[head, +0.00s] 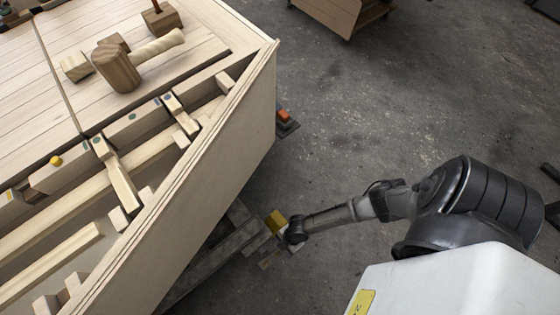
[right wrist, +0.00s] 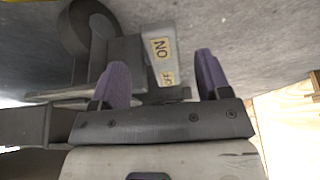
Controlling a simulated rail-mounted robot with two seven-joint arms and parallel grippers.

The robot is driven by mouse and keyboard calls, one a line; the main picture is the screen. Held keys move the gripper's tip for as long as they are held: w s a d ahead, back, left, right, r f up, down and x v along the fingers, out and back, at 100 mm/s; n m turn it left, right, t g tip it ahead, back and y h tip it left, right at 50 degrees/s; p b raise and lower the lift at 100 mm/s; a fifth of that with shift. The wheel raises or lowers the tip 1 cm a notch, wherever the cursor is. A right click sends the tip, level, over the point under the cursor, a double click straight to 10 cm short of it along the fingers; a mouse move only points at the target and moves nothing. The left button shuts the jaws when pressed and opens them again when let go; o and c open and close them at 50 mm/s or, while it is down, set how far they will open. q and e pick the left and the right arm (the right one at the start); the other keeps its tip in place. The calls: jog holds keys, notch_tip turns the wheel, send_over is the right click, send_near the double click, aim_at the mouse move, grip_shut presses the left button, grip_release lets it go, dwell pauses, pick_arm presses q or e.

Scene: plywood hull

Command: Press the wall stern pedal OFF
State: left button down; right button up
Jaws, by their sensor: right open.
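A grey rocker pedal (right wrist: 164,62) with cream labels shows in the right wrist view. Its ON label (right wrist: 160,48) is farther out and its OFF label (right wrist: 167,79) is nearer my gripper. My right gripper (right wrist: 160,80) is open, its two purple fingers on either side of the pedal's near end. I see nothing held between them; contact with the pedal cannot be told. In the head view my right arm reaches left and down to beside the hull (head: 262,100), where the gripper (head: 290,238) is small and the pedal is not clearly seen. My left gripper is not in view.
A yellow block (head: 276,221) is close to my right gripper, by grey beams (head: 235,240) low at the hull. An orange-topped piece (head: 284,115) stands farther along the hull. A mallet (head: 125,65) lies on the deck.

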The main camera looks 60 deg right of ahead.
aim_at(278, 253)
jog(key=shift+b+x, duration=1.6)
jog(key=shift+x, duration=1.35)
jog(key=shift+c, duration=0.3)
jog(key=c, duration=0.9)
jog(key=shift+o, duration=0.2)
jog(key=r+h+p, duration=0.1)
jog(key=p, duration=0.2)
jog(key=r+g+h+p, duration=0.1)
jog(key=p, duration=0.1)
jog(key=shift+w+a+h+p, duration=0.1)
jog(key=shift+a+h+p, duration=0.2)
jog(key=shift+p, duration=0.1)
jog(key=shift+a+r+h+p, duration=0.1)
jog(key=shift+a+h+p, duration=0.1)
jog(key=shift+h+p, duration=0.55)
jog(key=shift+w+g+h, duration=0.1)
jog(key=shift+g+h, duration=0.3)
jog(key=shift+h, duration=0.35)
